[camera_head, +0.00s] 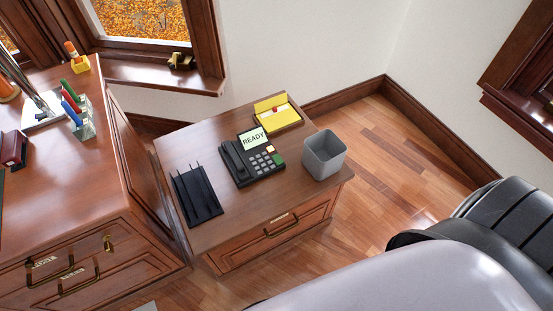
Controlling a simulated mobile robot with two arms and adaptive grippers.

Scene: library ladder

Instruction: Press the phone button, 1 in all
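A black desk phone (252,160) stands on the top of a low wooden cabinet (230,211). Its handset (233,160) lies along its left side. Its tilted screen (253,139) reads READY. Several grey keys (262,163) sit below the screen. A green button (278,160) is at the right of the keys, and a small pale orange button (270,149) is just above it. No gripper shows in this view, and nothing touches the phone.
A black tray (196,195) lies left of the phone, a yellow note holder (277,113) behind it, and a grey bin (324,154) to its right. A taller desk (60,190) with pens stands at left. Large black and pale grey shapes fill the lower right.

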